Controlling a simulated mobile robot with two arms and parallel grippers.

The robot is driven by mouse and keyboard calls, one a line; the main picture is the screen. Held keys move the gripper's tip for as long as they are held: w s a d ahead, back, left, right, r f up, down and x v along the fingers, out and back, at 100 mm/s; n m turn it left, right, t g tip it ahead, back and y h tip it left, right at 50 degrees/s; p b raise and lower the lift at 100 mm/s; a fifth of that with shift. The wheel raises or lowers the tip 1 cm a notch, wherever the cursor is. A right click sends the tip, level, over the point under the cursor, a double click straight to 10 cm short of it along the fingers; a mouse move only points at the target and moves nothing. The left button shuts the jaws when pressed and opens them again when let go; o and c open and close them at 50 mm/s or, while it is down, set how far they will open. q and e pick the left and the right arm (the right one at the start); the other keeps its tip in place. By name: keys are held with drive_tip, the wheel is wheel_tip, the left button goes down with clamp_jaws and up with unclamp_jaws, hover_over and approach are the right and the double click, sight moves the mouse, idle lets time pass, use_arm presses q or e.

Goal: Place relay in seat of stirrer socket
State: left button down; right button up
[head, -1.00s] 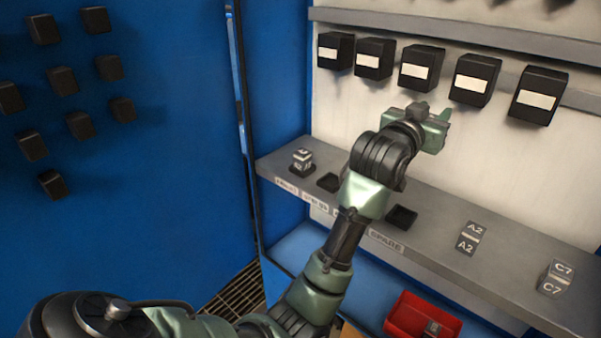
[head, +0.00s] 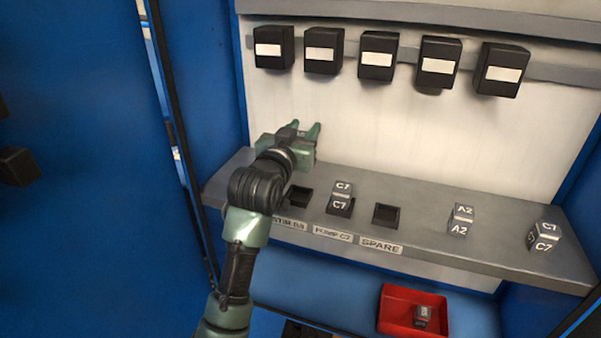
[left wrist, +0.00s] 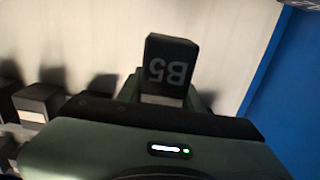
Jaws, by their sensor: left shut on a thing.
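My left gripper (head: 304,129) is shut on a dark relay (left wrist: 172,64) marked B5. In the left wrist view the relay stands out between the fingers, its lettering upside down. In the head view it is mostly hidden by the gripper. The gripper is in the air above the shelf, near the pale back panel. The stirrer socket (head: 299,196), over a label that reads STIR B5, is a dark, empty seat, below the gripper in the picture and just right of my arm. My right gripper is not in view.
On the shelf (head: 420,234), the pump socket holds a C7 relay (head: 342,195); the spare socket (head: 386,215) is empty. Loose A2 (head: 461,220) and C7 (head: 544,236) relays stand right. A red bin (head: 391,315) sits below. Black boxes (head: 378,56) hang above.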

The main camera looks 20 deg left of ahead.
use_arm(q)
wheel_tip(320, 180, down, 11)
drive_tip(key=shift+a+r, duration=0.15)
idle(0.4)
drive_tip(key=c, duration=0.9)
unclamp_jaws()
drive_tip(key=shift+r, duration=0.1)
drive_tip(key=s+b, duration=0.1)
drive_tip(key=s, duration=1.1)
drive_tip(key=shift+a, duration=0.2)
